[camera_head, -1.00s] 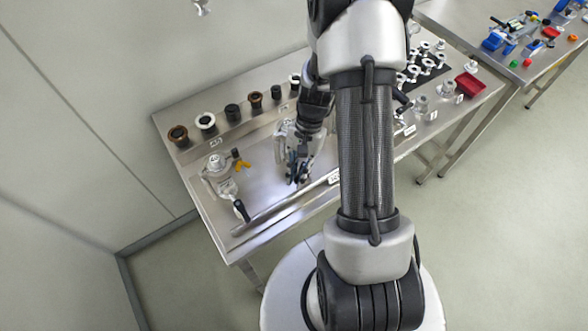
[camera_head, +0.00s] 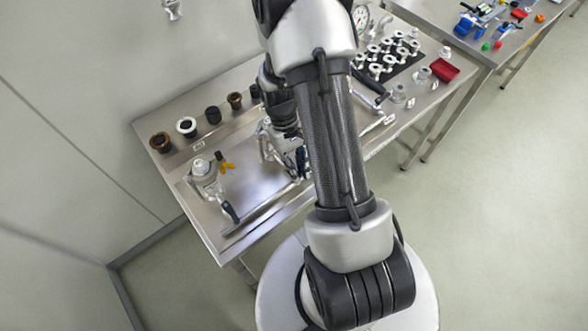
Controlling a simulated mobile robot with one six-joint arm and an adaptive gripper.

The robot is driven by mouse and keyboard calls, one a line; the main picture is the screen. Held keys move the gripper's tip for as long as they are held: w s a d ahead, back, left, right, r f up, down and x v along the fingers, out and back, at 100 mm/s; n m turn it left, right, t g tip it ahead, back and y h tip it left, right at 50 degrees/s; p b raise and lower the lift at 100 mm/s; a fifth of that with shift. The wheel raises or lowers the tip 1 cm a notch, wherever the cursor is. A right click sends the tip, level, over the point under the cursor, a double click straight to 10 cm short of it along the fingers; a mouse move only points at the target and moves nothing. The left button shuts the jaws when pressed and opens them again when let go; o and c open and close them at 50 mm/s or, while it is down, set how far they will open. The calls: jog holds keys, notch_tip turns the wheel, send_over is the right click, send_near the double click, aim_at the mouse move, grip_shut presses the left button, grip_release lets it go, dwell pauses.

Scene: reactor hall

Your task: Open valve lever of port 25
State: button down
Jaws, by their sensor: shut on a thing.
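My gripper (camera_head: 296,163) is down at the steel table (camera_head: 245,226), mostly hidden behind my own arm. It is shut on a valve lever, which the arm and fingers largely hide. The metal valve body (camera_head: 265,137) of this port shows just left of the gripper. A second valve (camera_head: 203,175) with a black-handled lever (camera_head: 230,212) stands to the left, apart from the gripper. The port numbers are too small to read, so I cannot tell which port is 25 from the labels.
A row of dark, brown and white round fittings (camera_head: 187,126) stands along the table's back edge. A yellow handle (camera_head: 227,167) lies by the left valve. Metal fittings on a black mat (camera_head: 385,57) and a red tray (camera_head: 445,69) are at right. A second table (camera_head: 480,45) stands beyond.

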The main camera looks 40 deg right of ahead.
jog(key=shift+d+n+h, duration=0.3)
jog(key=shift+n, duration=0.4)
jog(key=c, duration=1.6)
grip_release()
jog(key=shift+o, duration=0.2)
jog(key=shift+r, duration=0.15)
jog(key=v, duration=1.1)
jog(key=shift+w+r, duration=0.15)
jog(key=shift+r, duration=0.25)
